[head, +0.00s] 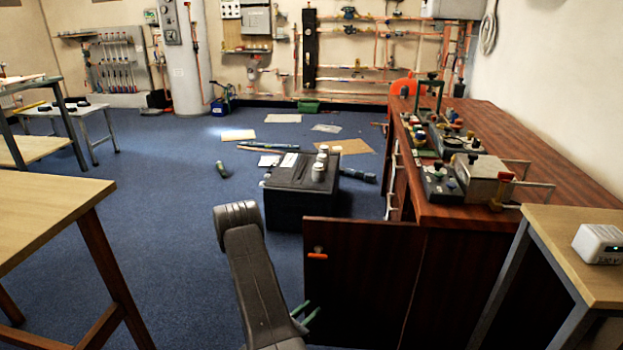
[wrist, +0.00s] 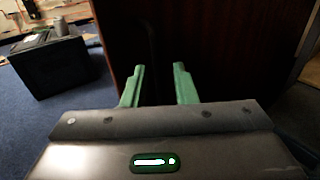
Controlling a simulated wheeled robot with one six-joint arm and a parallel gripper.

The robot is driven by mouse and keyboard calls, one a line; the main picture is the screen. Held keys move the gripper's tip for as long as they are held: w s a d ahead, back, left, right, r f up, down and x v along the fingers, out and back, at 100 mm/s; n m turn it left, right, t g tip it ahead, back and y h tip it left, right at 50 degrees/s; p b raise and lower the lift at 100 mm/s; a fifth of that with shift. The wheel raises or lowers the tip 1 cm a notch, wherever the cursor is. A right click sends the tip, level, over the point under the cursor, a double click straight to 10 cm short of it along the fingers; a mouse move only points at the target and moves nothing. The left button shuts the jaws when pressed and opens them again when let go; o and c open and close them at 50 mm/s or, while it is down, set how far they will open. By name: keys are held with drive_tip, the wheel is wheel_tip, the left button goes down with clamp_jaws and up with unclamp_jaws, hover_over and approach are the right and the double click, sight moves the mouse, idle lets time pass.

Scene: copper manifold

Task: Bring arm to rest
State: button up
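My gripper (head: 308,312) shows at the bottom middle of the head view, its green fingertips just in front of a dark red-brown cabinet door (head: 360,285). In the wrist view my gripper (wrist: 158,80) has its two green fingers apart with nothing between them. The door surface fills the background behind the fingers there. I cannot tell whether the fingertips touch the door. My dark arm link (head: 255,280) reaches up from the bottom of the head view and bends at its top.
The door with an orange handle (head: 317,256) stands out from the wooden workbench (head: 575,185). A black box (head: 285,205) with white bottles stands on the floor beyond. Wooden tables (head: 45,215) stand at left and a small table (head: 570,240) at right. Blue floor (head: 170,220) is clear left of my arm.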

sight(318, 303)
drive_tip(key=shift+b+x, duration=0.4)
drive_tip(key=shift+x, duration=1.75)
